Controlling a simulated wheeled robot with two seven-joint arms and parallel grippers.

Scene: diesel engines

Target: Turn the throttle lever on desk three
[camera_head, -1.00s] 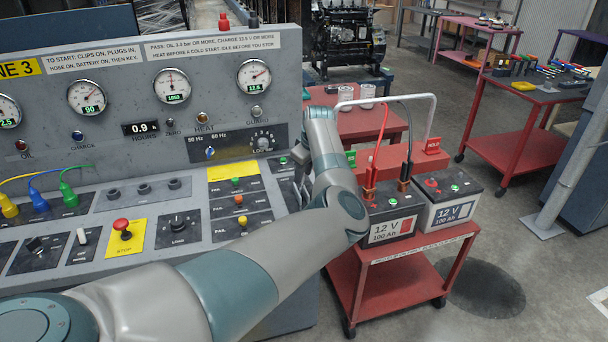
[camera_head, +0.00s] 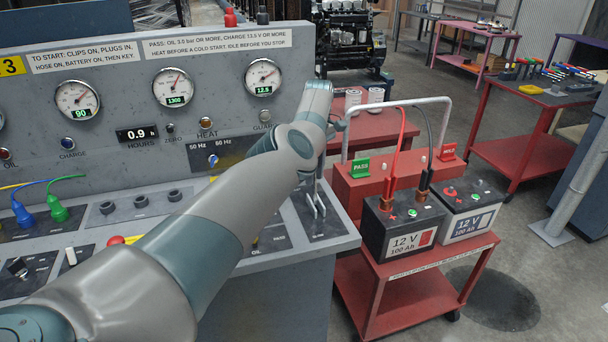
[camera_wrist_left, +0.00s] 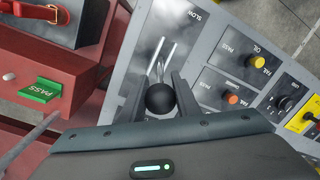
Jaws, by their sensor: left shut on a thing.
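The throttle lever's round black knob (camera_wrist_left: 160,98) sits between the two dark fingers of my left gripper (camera_wrist_left: 163,84) in the left wrist view. The gripper is shut on the knob. Two thin pale rails stand beyond it on a dark plate (camera_wrist_left: 180,30) marked SLOW. In the head view my left arm reaches across the grey desk (camera_head: 290,262) to the plate at its right end, where the rails (camera_head: 316,198) show. The arm hides the knob and most of the gripper there. My right gripper is not in view.
Plugs (camera_head: 55,208) and gauges (camera_head: 175,88) are on the desk's left and panel.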

